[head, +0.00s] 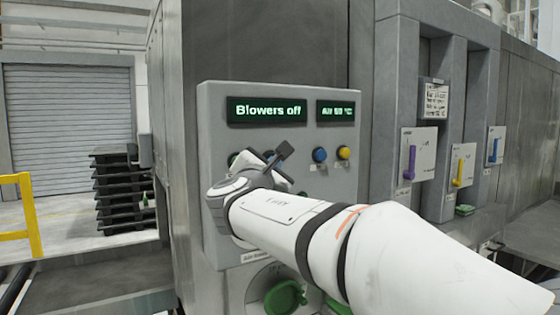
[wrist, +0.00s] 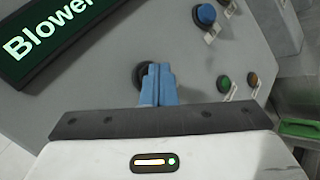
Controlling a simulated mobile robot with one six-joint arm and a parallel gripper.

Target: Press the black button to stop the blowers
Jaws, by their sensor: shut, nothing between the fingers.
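The grey control panel (head: 218,110) carries a lit display (head: 267,110) reading "Blowers off". In the wrist view, the round black button (wrist: 139,76) shows at the left of the fingertips, partly covered by them. My gripper (wrist: 158,68) has its blue fingers shut together and empty. The tips overlap the black button's right side in the picture; I cannot tell whether they touch it. In the head view, my wrist and arm cover the middle of the panel and I cannot make out the black button.
A blue button (head: 320,155) and a yellow button (head: 344,152) sit right of my wrist. A second display (head: 338,112) shows an air reading. Purple (head: 409,162), yellow (head: 459,172) and blue (head: 493,150) levers stand farther right. A green round knob (head: 284,298) is below.

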